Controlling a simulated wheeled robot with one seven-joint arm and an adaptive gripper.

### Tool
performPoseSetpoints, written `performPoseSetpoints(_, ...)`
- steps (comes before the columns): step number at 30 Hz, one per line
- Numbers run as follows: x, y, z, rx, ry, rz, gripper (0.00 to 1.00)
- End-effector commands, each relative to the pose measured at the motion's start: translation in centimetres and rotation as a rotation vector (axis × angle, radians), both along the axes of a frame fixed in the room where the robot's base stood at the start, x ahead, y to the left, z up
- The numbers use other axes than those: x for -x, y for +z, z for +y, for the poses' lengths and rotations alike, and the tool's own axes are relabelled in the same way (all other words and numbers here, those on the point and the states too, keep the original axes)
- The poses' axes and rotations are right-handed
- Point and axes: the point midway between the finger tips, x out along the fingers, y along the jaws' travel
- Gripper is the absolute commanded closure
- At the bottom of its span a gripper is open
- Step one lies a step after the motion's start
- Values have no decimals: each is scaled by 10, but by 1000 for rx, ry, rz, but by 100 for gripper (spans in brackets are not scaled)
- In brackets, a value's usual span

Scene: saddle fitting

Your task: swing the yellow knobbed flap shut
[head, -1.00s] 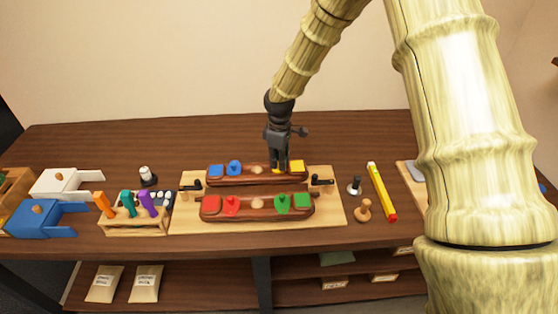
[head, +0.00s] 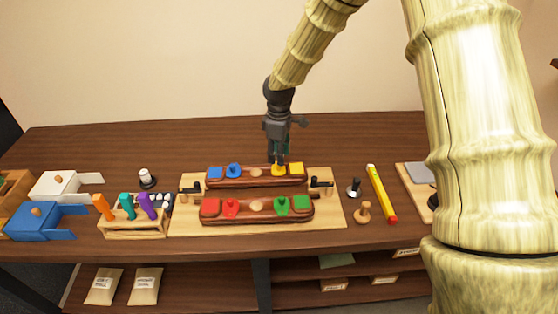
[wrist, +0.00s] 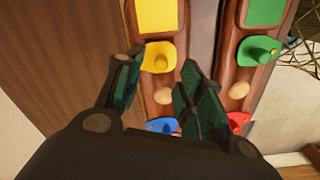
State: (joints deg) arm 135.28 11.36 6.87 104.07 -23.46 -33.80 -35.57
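The yellow knobbed flap (head: 278,171) is on the rear dark-wood bar, just left of a yellow square (head: 297,169). In the wrist view the yellow flap (wrist: 157,57) lies flat beside the yellow square (wrist: 157,14), with its knob partly showing. My gripper (head: 279,161) is directly above the flap in the head view, pointing down. In the wrist view the fingers of my gripper (wrist: 158,70) are spread, one to each side below the flap, with nothing held between them. Whether a fingertip touches the knob cannot be told.
The rear bar also carries a blue flap (head: 234,170) and a blue square (head: 215,173). The front bar (head: 257,213) has red and green flaps. Black clamps (head: 321,184) stand on the board.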

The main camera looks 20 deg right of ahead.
Motion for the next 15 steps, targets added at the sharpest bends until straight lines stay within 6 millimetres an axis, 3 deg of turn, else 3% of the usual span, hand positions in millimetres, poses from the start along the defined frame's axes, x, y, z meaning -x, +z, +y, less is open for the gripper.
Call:
performPoseSetpoints(6,-1,41,0,0,-1,-3,62)
performPoseSetpoints(15,0,73,-1,0,-1,0,62)
